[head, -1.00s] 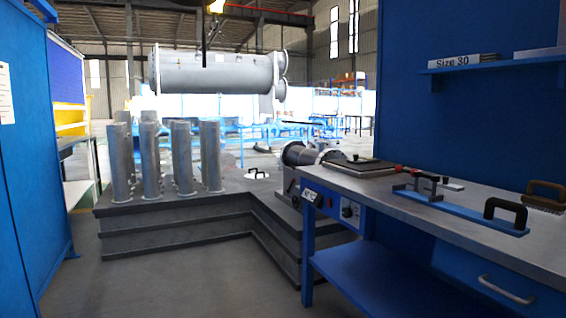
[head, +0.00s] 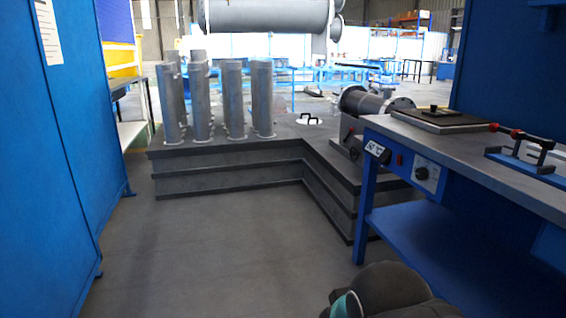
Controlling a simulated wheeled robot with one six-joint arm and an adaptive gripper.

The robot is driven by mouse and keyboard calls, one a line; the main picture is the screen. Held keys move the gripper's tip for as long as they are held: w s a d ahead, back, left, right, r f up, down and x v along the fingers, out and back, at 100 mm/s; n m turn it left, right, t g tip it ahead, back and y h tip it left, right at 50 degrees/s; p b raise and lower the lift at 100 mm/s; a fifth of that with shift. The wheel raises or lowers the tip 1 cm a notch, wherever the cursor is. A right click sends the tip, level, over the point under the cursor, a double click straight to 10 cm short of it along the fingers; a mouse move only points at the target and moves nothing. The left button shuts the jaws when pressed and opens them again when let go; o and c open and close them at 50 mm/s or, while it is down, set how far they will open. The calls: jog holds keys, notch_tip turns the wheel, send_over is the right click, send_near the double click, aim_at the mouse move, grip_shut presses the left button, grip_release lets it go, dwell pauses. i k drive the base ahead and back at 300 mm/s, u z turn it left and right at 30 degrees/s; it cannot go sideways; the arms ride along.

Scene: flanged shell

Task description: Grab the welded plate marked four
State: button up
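I cannot make out a plate marked four in the head view. A white round plate with a black handle (head: 308,119) lies on the dark stepped platform (head: 228,168), behind the inner corner. No number is readable on it. A dark flat plate with a small knob (head: 436,115) lies on the workbench at the right. Part of my arm shows at the bottom edge, dark grey with a teal piece. My gripper's fingers are not visible.
Several upright grey pipes (head: 232,100) stand on the platform's left part. A horizontal flanged pipe (head: 368,102) is on its right part. The blue workbench (head: 369,215) stands at the right, a blue panel (head: 70,120) at the left. The floor (head: 230,240) between is clear.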

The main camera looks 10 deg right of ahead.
aim_at(441, 112)
jog(key=z, duration=0.05)
jog(key=i, duration=3.85)
jog(key=z, duration=2.85)
